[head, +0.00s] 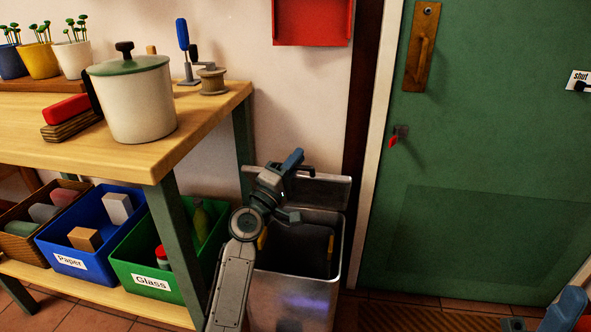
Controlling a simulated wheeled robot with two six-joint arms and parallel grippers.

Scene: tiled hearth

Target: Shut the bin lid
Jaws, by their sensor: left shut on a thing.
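The metal bin (294,290) stands on the floor right of the bench. Its lid (325,190) is up, tilted back at the bin's rear, and the dark inside shows. My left gripper (303,172) is at the upper left part of the lid, shut on it; the fingertips are small and partly hidden by the wrist. My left arm crosses the bin's left side. My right gripper (540,322) shows only in part at the bottom right corner, apart from the bin, and its fingers are not clear.
The wooden bench (215,108) holds a lidded white pot (135,100) near its front corner. Below are a blue Paper box (85,268) and a green Glass box (160,285), close to my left arm. A green door (480,150) stands right of the bin.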

